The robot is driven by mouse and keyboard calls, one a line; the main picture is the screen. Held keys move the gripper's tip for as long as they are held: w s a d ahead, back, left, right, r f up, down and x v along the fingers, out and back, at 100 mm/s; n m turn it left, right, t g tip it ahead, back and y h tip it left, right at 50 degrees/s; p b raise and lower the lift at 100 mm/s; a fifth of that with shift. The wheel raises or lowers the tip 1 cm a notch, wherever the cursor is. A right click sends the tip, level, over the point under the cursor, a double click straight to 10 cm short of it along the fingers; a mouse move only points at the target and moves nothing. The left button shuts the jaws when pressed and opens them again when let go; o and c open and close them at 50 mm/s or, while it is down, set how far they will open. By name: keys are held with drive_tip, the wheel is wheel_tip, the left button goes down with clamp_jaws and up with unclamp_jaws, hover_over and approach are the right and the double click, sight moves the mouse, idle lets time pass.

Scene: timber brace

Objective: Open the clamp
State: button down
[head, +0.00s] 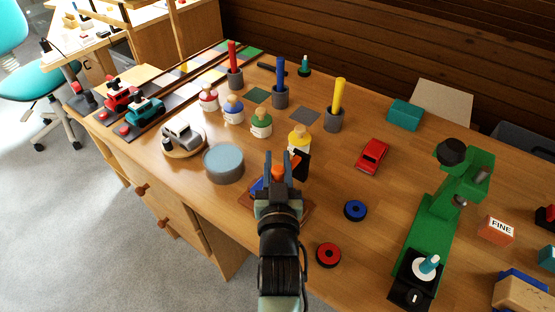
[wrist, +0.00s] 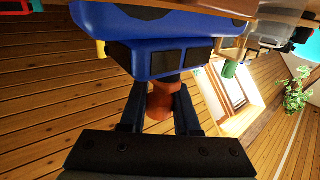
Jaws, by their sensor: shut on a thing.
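My gripper (head: 279,160) is shut on a small orange-red handle (wrist: 160,101), which sits between its two dark fingers in the wrist view. My gripper and arm hide most of the clamp there. I cannot tell how far the clamp's jaws are apart.
A brown board (head: 246,199) lies beneath my gripper. A grey-blue round tin (head: 223,164) stands to its left, a yellow bottle (head: 299,141) just behind. A blue ring (head: 355,210) and a red ring (head: 328,255) lie right. A green machine (head: 432,222) stands further right.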

drive_tip(key=shift+w+d+r+m+g+p, duration=0.15)
drive_tip(key=shift+r+m+g+p, duration=0.35)
drive_tip(key=shift+p, duration=1.25)
drive_tip(key=shift+w+d+r+m+g+p, duration=0.15)
drive_tip(key=shift+r+g+p, duration=0.5)
drive_tip(key=shift+p, duration=1.05)
drive_tip(key=shift+w+d+r+m+g+y+p, duration=0.4)
drive_tip(key=shift+w+d+m+g+y+p, duration=0.25)
drive_tip(key=shift+g+p, duration=0.95)
drive_tip(key=shift+w+d+r+m+g+y+p, duration=0.55)
drive_tip(key=shift+w+m+g+p, duration=0.5)
drive_tip(key=shift+p, duration=1)
drive_tip(key=shift+w+d+r+m+g+y+p, duration=0.3)
drive_tip(key=shift+w+d+m+g+y+p, duration=0.25)
drive_tip(key=shift+g+p, duration=1.1)
drive_tip(key=shift+w+a, duration=0.1)
drive_tip(key=c, duration=0.6)
unclamp_jaws()
